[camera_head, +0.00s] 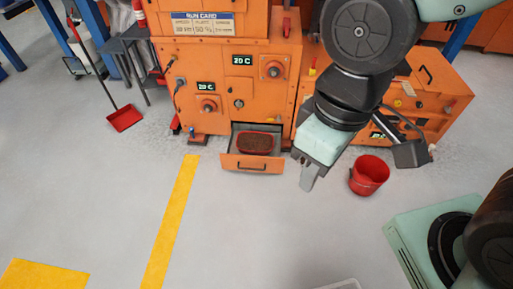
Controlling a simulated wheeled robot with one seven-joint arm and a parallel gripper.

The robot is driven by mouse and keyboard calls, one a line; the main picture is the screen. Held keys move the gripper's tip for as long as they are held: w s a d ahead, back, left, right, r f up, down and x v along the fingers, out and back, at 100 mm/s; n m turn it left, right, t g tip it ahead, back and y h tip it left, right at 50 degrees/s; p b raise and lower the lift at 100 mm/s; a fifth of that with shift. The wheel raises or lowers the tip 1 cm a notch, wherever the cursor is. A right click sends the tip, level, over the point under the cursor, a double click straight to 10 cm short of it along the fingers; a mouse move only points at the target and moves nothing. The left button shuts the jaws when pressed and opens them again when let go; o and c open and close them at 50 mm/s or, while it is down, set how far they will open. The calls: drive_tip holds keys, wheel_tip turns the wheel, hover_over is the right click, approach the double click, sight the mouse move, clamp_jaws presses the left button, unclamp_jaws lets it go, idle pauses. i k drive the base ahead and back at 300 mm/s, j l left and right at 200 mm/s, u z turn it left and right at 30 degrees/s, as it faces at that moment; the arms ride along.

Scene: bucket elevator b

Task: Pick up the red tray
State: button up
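A small red tray (257,153) filled with dark brown material sits inside an open drawer at the foot of the orange machine. Its red rim shows around the contents. The drawer (252,165) is pulled out towards me, its front and black handle facing me. My gripper (309,180) points down over the floor, to the right of the drawer in the picture and apart from the tray.
A red bucket (370,178) stands on the floor right of my gripper. The orange machine (240,95) rises behind the drawer, with another orange unit (450,90) at right. A red long-handled dustpan (125,118) is at left. The grey floor in front is clear, with yellow lines (170,225).

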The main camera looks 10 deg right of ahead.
sight(254, 143)
drive_tip(key=i+l+u, duration=0.35)
drive_tip(key=i, duration=0.2)
drive_tip(key=i+l+u, duration=0.75)
drive_tip(key=i+l, duration=0.25)
drive_tip(key=l, duration=0.15)
